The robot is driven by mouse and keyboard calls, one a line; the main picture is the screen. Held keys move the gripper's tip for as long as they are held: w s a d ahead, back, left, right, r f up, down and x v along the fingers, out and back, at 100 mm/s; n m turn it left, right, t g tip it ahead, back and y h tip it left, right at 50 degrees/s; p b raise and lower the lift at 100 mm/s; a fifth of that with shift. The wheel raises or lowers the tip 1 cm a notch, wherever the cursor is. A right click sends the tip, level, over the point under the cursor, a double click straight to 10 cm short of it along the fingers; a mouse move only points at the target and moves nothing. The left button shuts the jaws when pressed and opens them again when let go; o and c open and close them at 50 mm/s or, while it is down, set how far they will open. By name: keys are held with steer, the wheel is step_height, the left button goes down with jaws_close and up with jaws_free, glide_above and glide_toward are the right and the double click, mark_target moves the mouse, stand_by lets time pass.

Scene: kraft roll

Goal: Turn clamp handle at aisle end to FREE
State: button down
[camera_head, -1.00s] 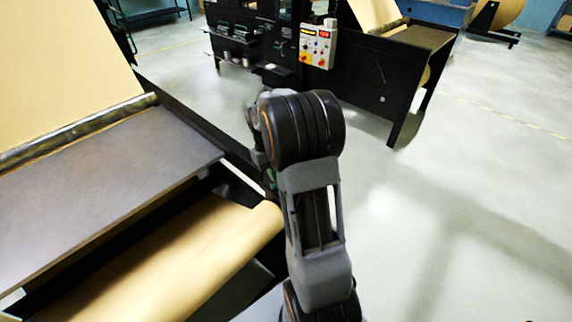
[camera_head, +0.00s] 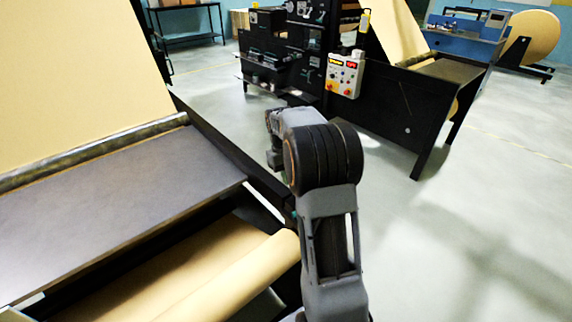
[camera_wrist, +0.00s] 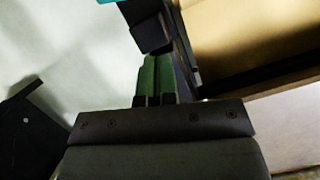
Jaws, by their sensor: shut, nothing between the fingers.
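My gripper (camera_wrist: 156,62) shows in the wrist view as two green fingers side by side, closed together with nothing visible between them. Just beyond the fingertips is a black block (camera_wrist: 150,33) on a dark rail beside the kraft roll frame. A teal piece (camera_wrist: 112,2) is cut off at the top edge of that view. I cannot tell whether the block or the teal piece belongs to the clamp handle. No FREE marking is readable. In the head view my arm hides the gripper's fingers and part of the frame's end.
A kraft roll (camera_head: 245,275) lies under a grey table (camera_head: 120,195) at left. Across the aisle stands a black machine with a control box (camera_head: 344,74). Another large roll (camera_head: 530,37) stands at the back right. The pale floor (camera_head: 490,240) at right is clear.

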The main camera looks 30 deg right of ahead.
steer(key=shift+v, duration=2.3)
steer(key=shift+w+d, duration=0.1)
steer(key=shift+d, duration=0.05)
steer(key=shift+w, duration=0.1)
